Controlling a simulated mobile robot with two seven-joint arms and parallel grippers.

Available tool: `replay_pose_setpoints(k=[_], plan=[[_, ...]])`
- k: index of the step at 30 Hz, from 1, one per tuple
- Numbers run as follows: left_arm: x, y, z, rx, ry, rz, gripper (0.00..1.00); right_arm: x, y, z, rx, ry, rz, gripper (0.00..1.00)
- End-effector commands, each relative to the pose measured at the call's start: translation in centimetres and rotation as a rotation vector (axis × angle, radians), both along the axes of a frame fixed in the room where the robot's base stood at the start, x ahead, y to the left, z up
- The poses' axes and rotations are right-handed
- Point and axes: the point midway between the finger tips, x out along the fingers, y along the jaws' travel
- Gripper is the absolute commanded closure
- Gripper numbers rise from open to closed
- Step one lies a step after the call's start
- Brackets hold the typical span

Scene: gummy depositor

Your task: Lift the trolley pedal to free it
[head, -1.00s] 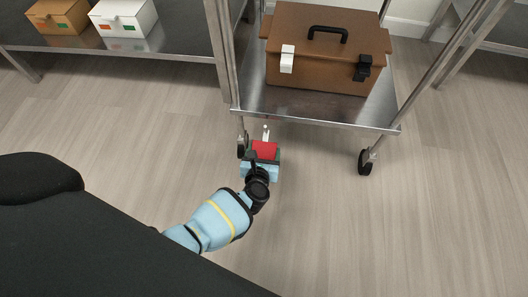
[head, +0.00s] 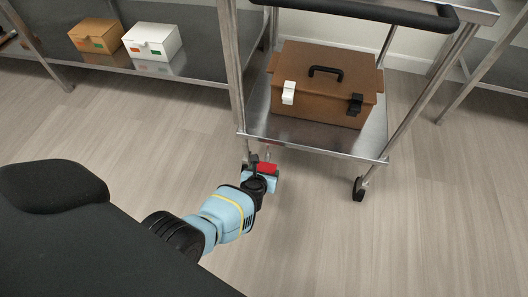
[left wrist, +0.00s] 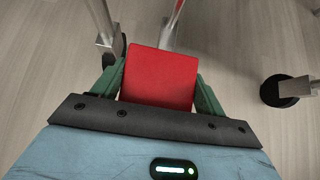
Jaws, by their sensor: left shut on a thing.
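The red trolley pedal (head: 267,168) is low at the front left of the trolley, near a caster. In the left wrist view the pedal (left wrist: 160,78) fills the space between the green fingers of my left gripper (left wrist: 160,92). The left gripper (head: 262,175) is shut on the pedal, with a finger at each side. A metal bar (left wrist: 171,25) runs away beyond the pedal. The trolley (head: 310,137) stands on the floor. My right gripper is not in view.
A brown case (head: 322,85) with a black handle sits on the trolley's lower shelf. A black push handle (head: 370,10) crosses above. Casters (head: 359,189) stand on the floor. At left, a shelf (head: 95,58) holds an orange box (head: 96,36) and a white box (head: 152,41). The front floor is clear.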

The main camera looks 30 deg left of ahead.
Motion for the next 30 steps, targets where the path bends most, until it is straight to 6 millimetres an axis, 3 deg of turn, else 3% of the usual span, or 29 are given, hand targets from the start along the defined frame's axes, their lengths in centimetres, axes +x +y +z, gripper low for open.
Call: replay_pose_setpoints(k=[1, 7, 21, 22, 26, 30], plan=[[0.2, 0.8, 0.7, 0.004, 0.016, 0.010, 0.68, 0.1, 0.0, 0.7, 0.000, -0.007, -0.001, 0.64], [0.2, 0.7, 1.1, -0.015, 0.074, 0.011, 0.68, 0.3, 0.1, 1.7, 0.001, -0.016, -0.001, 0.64], [0.4, 0.6, 1.3, -0.023, 0.091, 0.007, 0.68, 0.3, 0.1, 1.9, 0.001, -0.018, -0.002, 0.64], [0.4, 0.6, 1.3, -0.023, 0.090, 0.007, 0.25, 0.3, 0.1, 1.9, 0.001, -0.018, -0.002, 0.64], [0.3, 0.4, 1.2, -0.025, 0.092, 0.005, 0.08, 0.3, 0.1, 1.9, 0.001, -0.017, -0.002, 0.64], [0.2, 0.2, 1.1, -0.027, 0.093, 0.003, 0.05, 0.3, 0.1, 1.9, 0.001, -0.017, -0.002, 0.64]])
